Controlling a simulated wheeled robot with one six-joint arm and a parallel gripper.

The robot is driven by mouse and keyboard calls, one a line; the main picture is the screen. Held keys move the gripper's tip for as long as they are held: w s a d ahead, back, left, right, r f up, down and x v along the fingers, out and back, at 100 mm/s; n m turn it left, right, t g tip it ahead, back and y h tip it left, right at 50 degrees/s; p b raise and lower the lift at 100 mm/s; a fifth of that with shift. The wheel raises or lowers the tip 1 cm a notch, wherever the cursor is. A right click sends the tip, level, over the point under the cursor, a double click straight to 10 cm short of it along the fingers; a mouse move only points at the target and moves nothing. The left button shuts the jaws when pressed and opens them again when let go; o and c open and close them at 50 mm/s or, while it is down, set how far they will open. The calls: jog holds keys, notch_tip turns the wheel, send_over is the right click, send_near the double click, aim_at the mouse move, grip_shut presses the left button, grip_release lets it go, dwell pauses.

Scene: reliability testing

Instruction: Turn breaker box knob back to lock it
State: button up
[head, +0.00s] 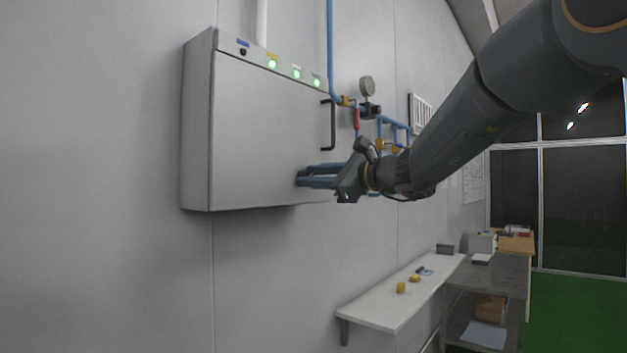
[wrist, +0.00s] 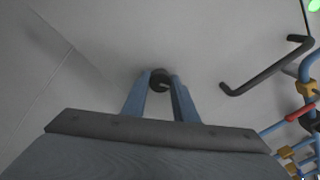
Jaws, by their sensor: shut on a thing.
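The breaker box (head: 262,135) is a grey wall cabinet with its door closed against the frame. Its knob (wrist: 160,80) is a small dark round piece on the door, seen in the wrist view between my fingertips. My gripper (head: 300,180) reaches the lower right of the door with its blue fingers. In the wrist view my gripper (wrist: 160,84) is shut on the knob, one finger on each side. The fingers hide part of the knob, and its turn angle cannot be told. The black door handle (head: 329,125) is above the gripper, also at upper right in the wrist view (wrist: 267,66).
Green lamps (head: 296,73) glow on the box's top strip. Blue pipes with a gauge (head: 367,86) and a red lever (head: 357,118) are on the wall right of the box. A white shelf (head: 385,312) with small yellow items is below. Open room lies before the wall.

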jog(key=shift+f+n+b, duration=0.2)
jog(key=shift+n+b, duration=0.2)
jog(key=shift+b, duration=0.55)
jog(key=n+b, duration=1)
jog(key=b, duration=1.2)
jog(key=shift+n, duration=0.4)
jog(key=shift+b, duration=0.35)
jog(key=o, duration=1.1)
jog(key=shift+c, duration=0.2)
jog(key=shift+s+r, duration=0.1)
